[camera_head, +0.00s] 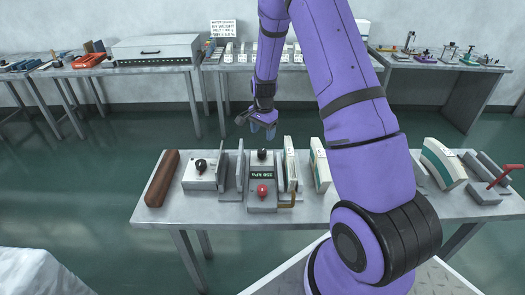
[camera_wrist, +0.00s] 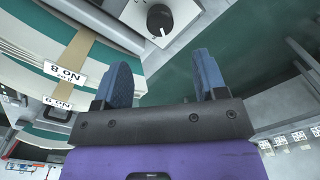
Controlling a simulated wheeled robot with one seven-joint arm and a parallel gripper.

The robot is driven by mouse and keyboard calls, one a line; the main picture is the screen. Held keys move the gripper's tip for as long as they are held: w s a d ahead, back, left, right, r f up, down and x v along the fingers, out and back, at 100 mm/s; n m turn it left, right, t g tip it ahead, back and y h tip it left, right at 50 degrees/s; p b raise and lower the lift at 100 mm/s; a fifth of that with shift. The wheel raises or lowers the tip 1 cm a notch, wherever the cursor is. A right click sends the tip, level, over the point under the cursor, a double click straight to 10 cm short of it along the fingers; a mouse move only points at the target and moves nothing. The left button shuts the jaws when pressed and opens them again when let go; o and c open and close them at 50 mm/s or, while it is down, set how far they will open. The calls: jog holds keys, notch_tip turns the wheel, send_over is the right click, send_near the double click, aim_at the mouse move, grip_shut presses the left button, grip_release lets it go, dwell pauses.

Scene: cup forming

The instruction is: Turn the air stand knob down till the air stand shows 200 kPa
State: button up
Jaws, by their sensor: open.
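The air stand (camera_head: 265,174) is a light grey unit on the near table, with a dark display showing green characters ending in kPa; its number is too small to read surely. It carries a black knob (camera_head: 262,155) at the back and a red knob (camera_head: 263,190) at the front. In the wrist view a black knob (camera_wrist: 159,20) with a white pointer mark sits on a grey face beyond the fingertips. My gripper (camera_head: 263,127) hangs behind the air stand, apart from it. Its blue fingers, also in the wrist view (camera_wrist: 165,78), are spread with nothing between them.
Upright books or panels (camera_head: 291,165) stand right beside the air stand. A second grey unit with a black knob (camera_head: 201,165) and a brown block (camera_head: 162,180) stand left. Back tables hold other gear.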

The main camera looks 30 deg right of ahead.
aim_at(262, 151)
notch_tip(262, 151, down, 10)
jog(key=shift+w+r, duration=0.1)
jog(key=shift+r, duration=0.05)
dwell(0.4)
jog(key=c, duration=0.9)
